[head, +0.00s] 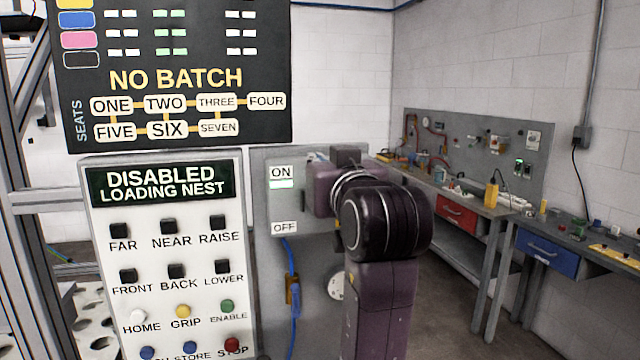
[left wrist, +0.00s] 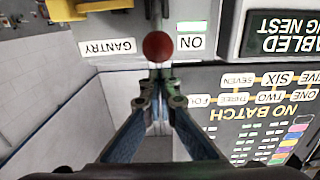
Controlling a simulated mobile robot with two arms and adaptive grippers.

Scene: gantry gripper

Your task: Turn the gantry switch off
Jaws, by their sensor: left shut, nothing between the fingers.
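The gantry switch shows in the left wrist view, which is upside down, as a red ball knob (left wrist: 157,46) on a dark stem. It is beside the ON label and the GANTRY label (left wrist: 114,46). In the head view the ON label (head: 282,173) has a pale green bar under it, and the OFF label (head: 285,228) is lower down. My purple left arm hides the knob there. My left gripper (left wrist: 157,82) is shut and empty, its tips close to the knob; I cannot tell whether they touch. My right gripper is not in view.
A button panel (head: 105,290) reading DISABLED LOADING NEST stands left of the switch plate. A black NO BATCH board (head: 180,55) is above it. A blue cable (head: 292,262) hangs below OFF. Workbenches with drawers (head: 457,212) stand at the right; the floor before them looks clear.

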